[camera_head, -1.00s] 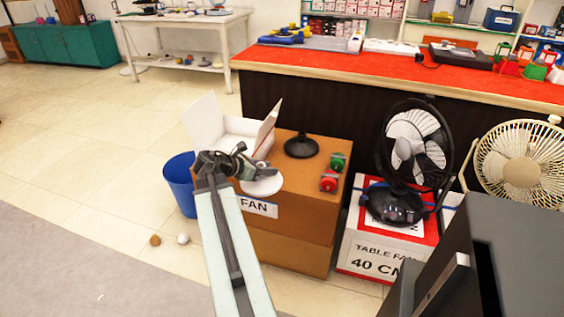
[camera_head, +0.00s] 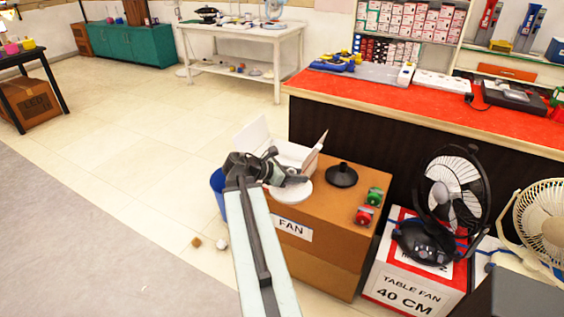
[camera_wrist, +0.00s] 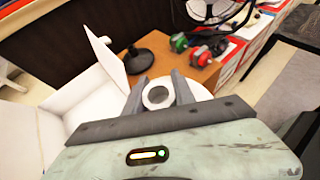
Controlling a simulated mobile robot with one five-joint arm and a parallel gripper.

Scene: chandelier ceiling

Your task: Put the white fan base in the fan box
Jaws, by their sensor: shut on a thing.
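The white fan base (camera_head: 291,191) is a round white disc with a short hollow post; the post (camera_wrist: 158,97) shows between my fingers in the wrist view. My gripper (camera_head: 290,180) is shut on this post, over the brown carton's top near its front left. Whether the disc touches the carton is hard to tell. The fan box is an open white box (camera_head: 294,153) with raised flaps, just behind my gripper. It also shows in the wrist view, at the left (camera_wrist: 85,95). My gripper hides part of it in the head view.
The brown carton (camera_head: 330,212) labelled FAN also bears a black round stand (camera_head: 341,175) and red and green items (camera_head: 367,212). A blue bin (camera_head: 218,190) stands at its left. A black fan (camera_head: 447,205) sits on a red and white box at the right.

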